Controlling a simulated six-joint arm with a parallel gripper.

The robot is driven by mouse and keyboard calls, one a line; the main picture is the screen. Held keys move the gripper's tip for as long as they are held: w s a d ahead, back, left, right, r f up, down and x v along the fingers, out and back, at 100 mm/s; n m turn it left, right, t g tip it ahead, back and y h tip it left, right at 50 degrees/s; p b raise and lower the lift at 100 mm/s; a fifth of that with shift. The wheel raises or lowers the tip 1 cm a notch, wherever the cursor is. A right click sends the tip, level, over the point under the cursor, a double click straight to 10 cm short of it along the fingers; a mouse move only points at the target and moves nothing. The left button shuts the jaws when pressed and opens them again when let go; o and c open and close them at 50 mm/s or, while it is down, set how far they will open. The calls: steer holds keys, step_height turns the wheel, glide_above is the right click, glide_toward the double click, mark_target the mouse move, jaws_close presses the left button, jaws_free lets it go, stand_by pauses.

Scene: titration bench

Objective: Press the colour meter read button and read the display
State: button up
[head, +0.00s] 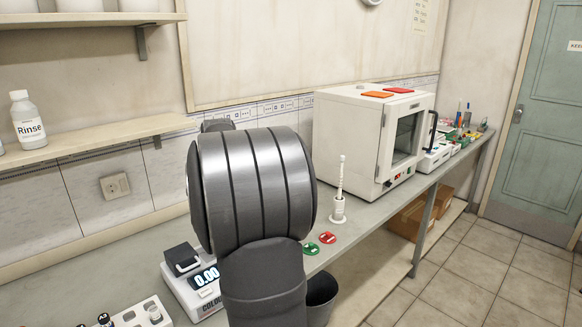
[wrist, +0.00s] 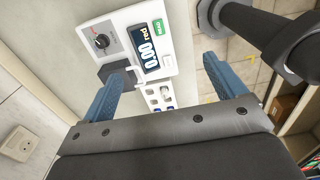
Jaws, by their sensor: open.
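The colour meter (head: 193,291) is a white instrument on the bench at the lower left of the head view. It has a black block on top and a display showing 0.00. My arm covers its right side there. In the wrist view the meter (wrist: 128,45) appears turned sideways, with a lit display (wrist: 149,47), a dark round knob and a green button (wrist: 157,25) whose label I cannot read. My gripper (wrist: 166,66) is open and empty, its blue fingers spread wide. The meter shows between and beyond them, the green button beyond the fingertips. The gripper is hidden in the head view.
A white rack (head: 150,312) with small bottles stands left of the meter. A white oven (head: 370,140) is farther along. A dark bin (head: 322,290) stands by the bench front.

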jaws_close()
stand_by(1.4)
